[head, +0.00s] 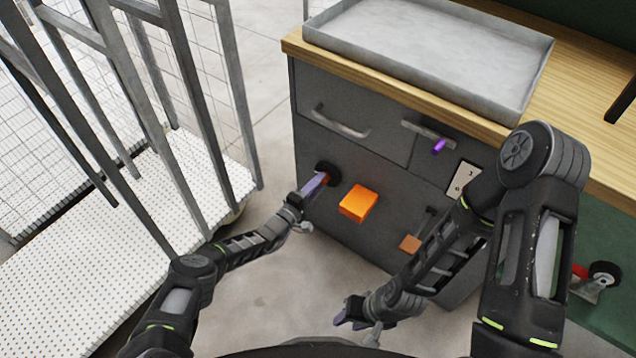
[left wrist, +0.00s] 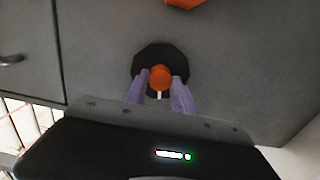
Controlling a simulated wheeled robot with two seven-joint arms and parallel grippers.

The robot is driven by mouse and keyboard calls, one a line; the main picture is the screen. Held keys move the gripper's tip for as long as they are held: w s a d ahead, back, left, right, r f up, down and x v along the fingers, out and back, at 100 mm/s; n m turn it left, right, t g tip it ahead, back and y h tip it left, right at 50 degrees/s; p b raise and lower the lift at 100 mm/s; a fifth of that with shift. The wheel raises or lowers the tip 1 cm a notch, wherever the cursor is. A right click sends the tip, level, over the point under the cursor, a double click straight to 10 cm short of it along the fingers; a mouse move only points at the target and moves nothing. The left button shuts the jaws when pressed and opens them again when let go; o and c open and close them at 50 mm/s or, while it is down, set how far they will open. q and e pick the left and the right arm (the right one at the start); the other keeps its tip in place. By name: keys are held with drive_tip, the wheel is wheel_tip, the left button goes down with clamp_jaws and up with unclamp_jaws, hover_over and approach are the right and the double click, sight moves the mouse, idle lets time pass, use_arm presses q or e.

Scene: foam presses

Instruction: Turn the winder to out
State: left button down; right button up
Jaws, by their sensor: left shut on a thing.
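The winder is a black round dial (head: 328,173) with an orange knob on the cabinet's front, left of an orange block. My left gripper (head: 318,184) has its purple fingers shut on the winder's orange knob. In the left wrist view the orange knob (left wrist: 160,78) sits between the two fingers, in front of the black disc (left wrist: 172,56). A short white mark shows just below the knob. My right gripper (head: 352,314) is low in the head view, away from the cabinet front; its jaw opening is not clear.
The grey cabinet (head: 385,150) has drawer handles, a protruding orange block (head: 358,203), a purple piece (head: 438,146) and a smaller orange block (head: 410,243). A metal tray (head: 430,50) lies on the wooden top. A barred cart (head: 110,215) stands left. Floor between is clear.

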use_arm(q)
drive_tip(key=shift+m, duration=1.2)
drive_tip(key=c, duration=1.1)
unclamp_jaws()
drive_tip(key=shift+o, duration=0.2)
drive_tip(key=p+v, duration=0.3)
drive_tip(key=v, duration=0.4)
drive_tip(key=shift+s+a+p, duration=0.2)
drive_tip(key=shift+s+p, duration=0.1)
drive_tip(key=shift+p, duration=0.05)
